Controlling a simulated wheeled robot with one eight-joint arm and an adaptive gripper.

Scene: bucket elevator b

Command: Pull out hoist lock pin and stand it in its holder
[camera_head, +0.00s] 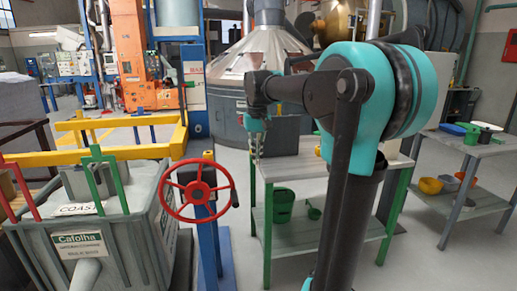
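My gripper (256,152) hangs pointing down near the left edge of a work table (292,167), in the middle of the view. It is small and dark, and I cannot tell whether its fingers are open or shut. I cannot make out anything held in it. A small yellow piece (208,155) shows at the top of the blue post behind the red handwheel (196,190), left of my gripper. I cannot tell whether it is the hoist lock pin. No pin holder can be made out. My arm hides part of the table top.
A grey bucket (150,225) in a yellow frame (90,156) stands at left with green and red uprights. A green container (283,205) is on the table's lower shelf. A second table (465,145) with coloured bins stands at right. Floor shows between handwheel and table.

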